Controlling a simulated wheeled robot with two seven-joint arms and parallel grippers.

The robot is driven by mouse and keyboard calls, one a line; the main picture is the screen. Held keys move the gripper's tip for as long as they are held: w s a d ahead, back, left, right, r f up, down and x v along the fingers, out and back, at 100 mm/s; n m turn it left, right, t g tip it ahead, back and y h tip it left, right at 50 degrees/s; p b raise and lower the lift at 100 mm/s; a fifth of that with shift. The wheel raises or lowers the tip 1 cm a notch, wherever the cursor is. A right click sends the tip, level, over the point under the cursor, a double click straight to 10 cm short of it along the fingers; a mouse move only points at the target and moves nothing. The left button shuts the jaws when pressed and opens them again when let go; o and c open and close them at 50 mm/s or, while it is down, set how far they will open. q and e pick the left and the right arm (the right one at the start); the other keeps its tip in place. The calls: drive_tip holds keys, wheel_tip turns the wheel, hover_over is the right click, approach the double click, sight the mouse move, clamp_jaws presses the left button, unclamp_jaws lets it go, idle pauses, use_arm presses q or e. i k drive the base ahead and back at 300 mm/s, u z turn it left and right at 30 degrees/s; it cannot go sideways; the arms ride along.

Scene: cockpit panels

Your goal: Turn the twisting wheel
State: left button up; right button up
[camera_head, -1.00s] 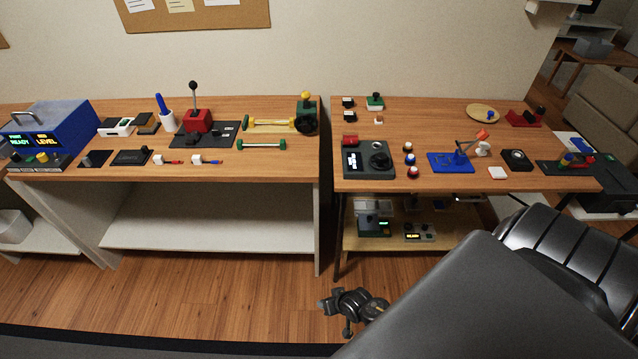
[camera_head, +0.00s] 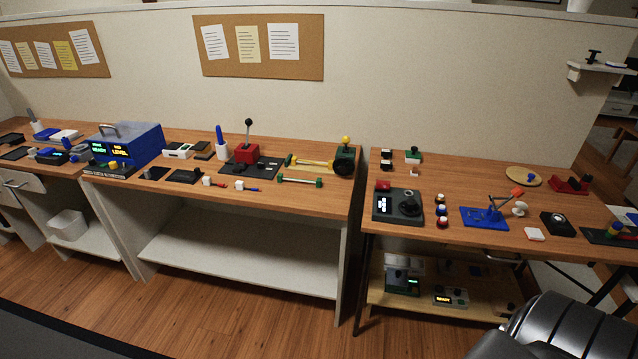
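A black round wheel (camera_head: 345,166) sits on the front of a green device with a yellow knob on top, at the right end of the left table. A black panel (camera_head: 383,213) on the right table carries a dark round knob (camera_head: 410,206) and a small lit display. I cannot tell from this view which of the two is the twisting wheel. Neither of my grippers shows, and nothing touches the wheel or the knob.
The left table (camera_head: 330,207) and right table (camera_head: 450,170) are separated by a narrow gap. A red-based lever (camera_head: 248,150) and a blue box (camera_head: 125,142) stand on the left table. A black ribbed object (camera_head: 565,330) fills the lower right. The floor (camera_head: 220,325) in front is clear.

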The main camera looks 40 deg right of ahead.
sight(343, 169)
drive_tip(key=u, duration=0.4)
drive_tip(key=k, duration=0.95)
drive_tip(key=u, duration=0.5)
drive_tip(key=i, duration=1.75)
drive_tip(key=z, duration=0.4)
drive_tip(key=i, duration=1.2)
drive_tip(key=z, duration=1.4)
drive_tip(key=i, duration=0.9)
drive_tip(key=z, duration=1.05)
